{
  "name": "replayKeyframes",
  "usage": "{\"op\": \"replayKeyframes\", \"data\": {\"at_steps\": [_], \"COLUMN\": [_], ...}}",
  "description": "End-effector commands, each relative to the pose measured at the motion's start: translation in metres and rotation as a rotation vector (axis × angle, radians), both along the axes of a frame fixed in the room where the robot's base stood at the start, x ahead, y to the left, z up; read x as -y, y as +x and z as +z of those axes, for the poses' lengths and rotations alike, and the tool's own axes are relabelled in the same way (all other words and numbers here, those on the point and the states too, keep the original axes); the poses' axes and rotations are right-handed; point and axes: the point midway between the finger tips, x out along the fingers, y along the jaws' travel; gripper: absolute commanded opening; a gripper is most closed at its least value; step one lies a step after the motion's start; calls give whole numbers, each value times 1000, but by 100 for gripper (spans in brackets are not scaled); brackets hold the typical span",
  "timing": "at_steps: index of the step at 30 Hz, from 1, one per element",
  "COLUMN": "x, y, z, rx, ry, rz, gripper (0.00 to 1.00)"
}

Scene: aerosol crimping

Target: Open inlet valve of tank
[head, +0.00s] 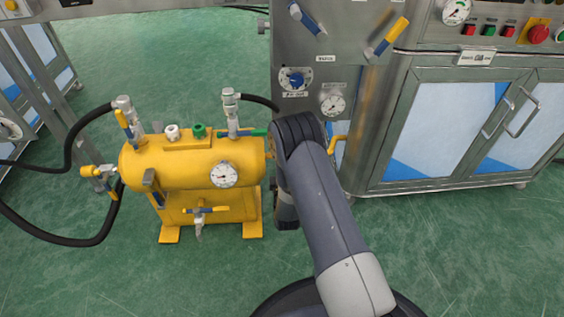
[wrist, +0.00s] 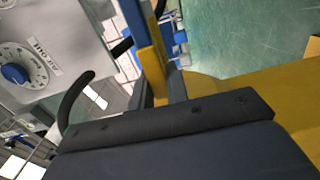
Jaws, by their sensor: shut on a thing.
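The yellow tank (head: 185,162) stands on the floor left of my arm in the head view; part of it fills the right of the wrist view (wrist: 270,95). My gripper is hidden behind my arm at the tank's right end in the head view. In the wrist view my gripper (wrist: 162,80) is shut on a blue-and-yellow valve handle (wrist: 149,58), partly hidden by the dark gripper body. A green handle (head: 256,132) shows beside my arm. A valve with a blue-and-yellow handle (head: 92,170) is at the tank's left end. I cannot tell the inlet label.
Black hoses (head: 75,150) run from the tank's left side. A pressure gauge (head: 224,174) is on its front. A steel panel with a blue knob (head: 296,79) stands behind my arm, with a cabinet (head: 440,125) to the right. Green floor is clear at front left.

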Motion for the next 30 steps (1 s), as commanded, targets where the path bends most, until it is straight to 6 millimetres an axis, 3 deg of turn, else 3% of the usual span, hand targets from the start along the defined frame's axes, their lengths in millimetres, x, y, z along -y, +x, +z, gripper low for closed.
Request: {"op": "replayKeyframes", "data": {"at_steps": [17,18,25,30], "x": [1,1,0,0], "y": [-1,-1,0,0], "z": [-5,-6,-4,-4], "rx": [-6,-6,-3,-2], "ry": [-36,-36,-34,-33], "rz": [0,0,0,0], "gripper": [0,17,36,37]}}
